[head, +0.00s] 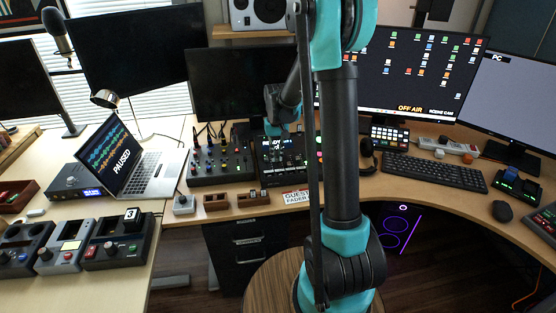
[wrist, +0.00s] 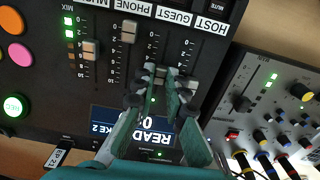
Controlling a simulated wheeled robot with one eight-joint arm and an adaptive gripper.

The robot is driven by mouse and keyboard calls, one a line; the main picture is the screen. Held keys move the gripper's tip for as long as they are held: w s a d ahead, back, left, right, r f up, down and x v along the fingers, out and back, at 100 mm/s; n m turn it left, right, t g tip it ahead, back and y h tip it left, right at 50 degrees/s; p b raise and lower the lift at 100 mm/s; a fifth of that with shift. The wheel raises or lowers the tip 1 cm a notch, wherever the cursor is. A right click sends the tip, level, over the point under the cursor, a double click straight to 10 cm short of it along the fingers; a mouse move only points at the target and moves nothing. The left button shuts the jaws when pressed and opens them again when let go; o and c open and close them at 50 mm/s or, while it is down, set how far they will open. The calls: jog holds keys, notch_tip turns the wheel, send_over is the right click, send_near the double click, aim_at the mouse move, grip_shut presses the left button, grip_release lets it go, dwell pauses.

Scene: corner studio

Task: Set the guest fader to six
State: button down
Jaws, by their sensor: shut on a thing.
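In the wrist view the dark mixer panel (wrist: 40,95) has several labelled faders with number scales. The guest fader cap (wrist: 159,70) sits below its GUEST label, in the lower part of its slot. My gripper (wrist: 161,76) is shut on this cap, with a finger on each side. The fingers hide the lower scale marks, so its exact number cannot be read. The host fader cap (wrist: 190,82) is close at the right finger. In the head view the mixer (head: 283,172) is on the desk, partly behind my arm, and the contact is hidden.
The phone fader cap (wrist: 129,30) and another fader cap (wrist: 90,47) stand higher, to the left. A lit display (wrist: 135,122) lies below the faders, partly covered. A second mixer (head: 222,163) with knobs stands left. A GUEST FADER card (head: 297,197) lies at the desk front.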

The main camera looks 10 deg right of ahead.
aim_at(277, 158)
jog(key=c, duration=1.8)
grip_release()
jog(key=shift+r, duration=0.1)
notch_tip(277, 158, up, 12)
jog(key=s+d+f+t, duration=0.1)
jog(key=s+f, duration=0.2)
jog(key=s, duration=0.5)
jog(key=s+d+f+t, duration=0.1)
jog(key=s+f, duration=0.3)
jog(key=s, duration=0.5)
jog(key=s+d+f+t, duration=0.2)
jog(key=s+f, duration=0.2)
jog(key=s, duration=0.5)
